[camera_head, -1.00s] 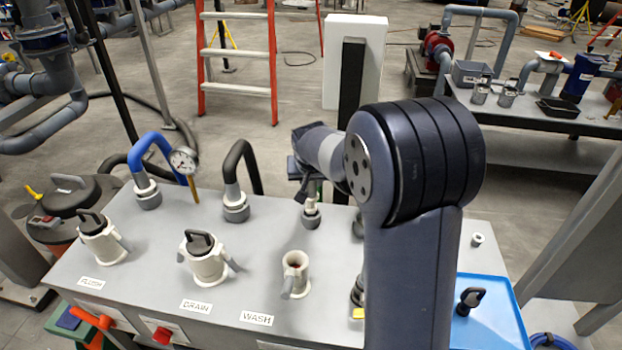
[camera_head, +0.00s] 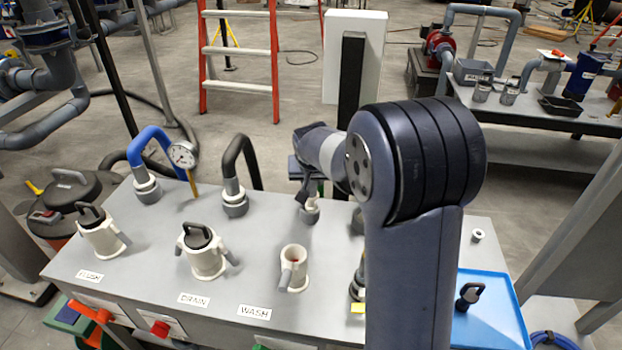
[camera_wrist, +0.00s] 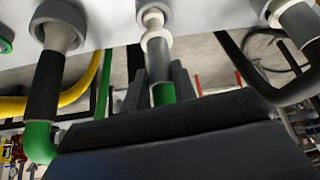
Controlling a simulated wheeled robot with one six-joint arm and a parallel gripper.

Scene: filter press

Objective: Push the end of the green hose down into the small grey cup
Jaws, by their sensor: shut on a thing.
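The small grey cup (camera_head: 309,215) stands on the grey bench top, behind the WASH port. In the wrist view its pale rim (camera_wrist: 152,12) is at the top centre. My gripper (camera_wrist: 160,88) is shut on the green hose (camera_wrist: 163,95), just behind the hose's pale end fitting (camera_wrist: 156,45). The fitting is in line with the cup and meets its mouth; how deep it sits I cannot tell. In the head view my gripper (camera_head: 308,193) is just above the cup, and my arm hides part of the hose.
A black hose (camera_head: 232,170) and a blue hose (camera_head: 150,145) with a gauge (camera_head: 183,155) stand in cups to the left. In the wrist view another green hose (camera_wrist: 40,140) is close at left. White ports line the bench front. A blue tray (camera_head: 490,310) is at right.

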